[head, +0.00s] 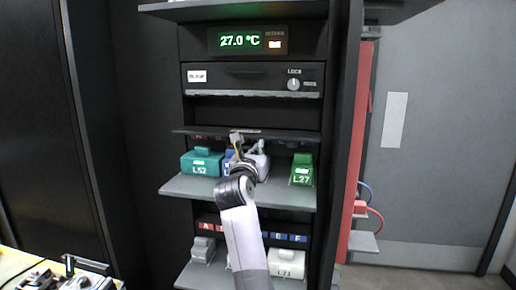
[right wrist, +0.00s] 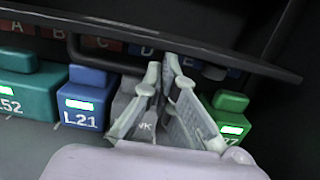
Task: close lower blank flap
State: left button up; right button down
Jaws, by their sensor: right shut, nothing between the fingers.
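A thin dark flap (head: 290,134) sticks out across the cabinet above the middle shelf, raised and roughly level. I take it for the lower blank flap. In the right wrist view the flap (right wrist: 240,62) crosses the top as a dark panel with a bar-like handle. My right gripper (head: 238,140) is at the flap's front edge, near its middle, shut and empty. Its fingertips (right wrist: 161,70) appear just under the flap's edge; I cannot tell whether they touch it. My left gripper is not in view.
On the middle shelf (head: 185,188) stand a teal L52 block (head: 200,164), a blue L21 block (right wrist: 85,100) and a green L27 block (head: 302,170). A drawer-like panel (head: 250,82) with a lock knob is above. A red-edged door (head: 357,130) stands right.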

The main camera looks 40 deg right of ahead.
jog(key=r+g+y+p, duration=0.1)
jog(key=r+p, duration=0.2)
jog(key=p, duration=0.2)
jog(key=w+d+r+g+y+p, duration=0.1)
jog(key=r+y+p, duration=0.1)
jog(key=r+p, duration=0.2)
jog(key=w+d+r+g+y+p, duration=0.1)
jog(key=r+g+p, duration=0.1)
jog(key=p, duration=0.4)
jog(key=shift+d+r+y+p, duration=0.1)
jog(key=shift+r+y+p, duration=0.25)
jog(key=shift+r, duration=0.6)
dwell(0.4)
